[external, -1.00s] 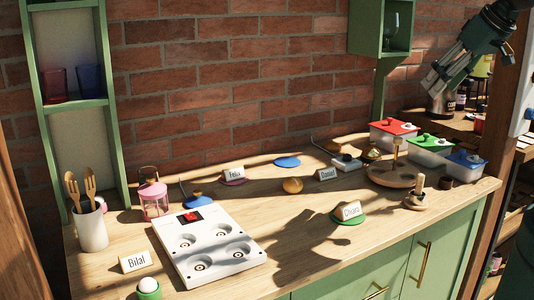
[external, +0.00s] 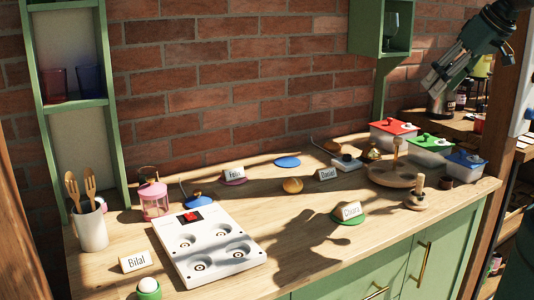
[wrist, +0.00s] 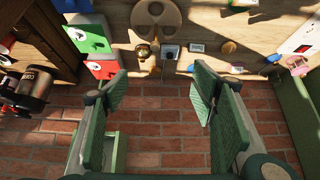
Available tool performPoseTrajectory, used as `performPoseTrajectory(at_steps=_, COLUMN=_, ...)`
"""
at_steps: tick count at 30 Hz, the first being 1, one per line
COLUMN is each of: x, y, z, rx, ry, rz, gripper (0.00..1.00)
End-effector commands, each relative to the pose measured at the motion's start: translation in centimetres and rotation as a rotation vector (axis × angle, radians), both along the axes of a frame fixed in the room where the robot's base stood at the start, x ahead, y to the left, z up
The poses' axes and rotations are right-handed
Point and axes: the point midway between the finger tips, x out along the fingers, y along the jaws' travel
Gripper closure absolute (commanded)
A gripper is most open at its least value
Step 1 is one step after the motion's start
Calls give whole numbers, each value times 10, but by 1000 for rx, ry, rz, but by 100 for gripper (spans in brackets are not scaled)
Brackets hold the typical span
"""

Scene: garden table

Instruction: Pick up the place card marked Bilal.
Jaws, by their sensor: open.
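The place card marked Bilal (external: 135,261) stands on the bare wood at the front left of the table, left of the white burner-like panel. My gripper (external: 438,82) is high at the upper right, above the coloured-lid boxes and far from the card. In the wrist view my gripper (wrist: 161,85) has its two green-padded fingers wide apart with nothing between them. I cannot make out the Bilal card in the wrist view.
Other cards read Felix (external: 235,174), Daniel (external: 327,173) and Chiara (external: 351,210). A white panel (external: 205,248) lies right of the Bilal card. A green cup with a white ball (external: 149,288) stands in front, and a utensil crock (external: 91,229) behind it. A brick wall backs the table.

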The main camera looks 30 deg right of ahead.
Motion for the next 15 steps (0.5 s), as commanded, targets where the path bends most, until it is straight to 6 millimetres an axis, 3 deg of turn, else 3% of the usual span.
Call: performPoseTrajectory(at_steps=15, x=3, y=3, z=2, rx=3, ry=4, rz=2, gripper=40)
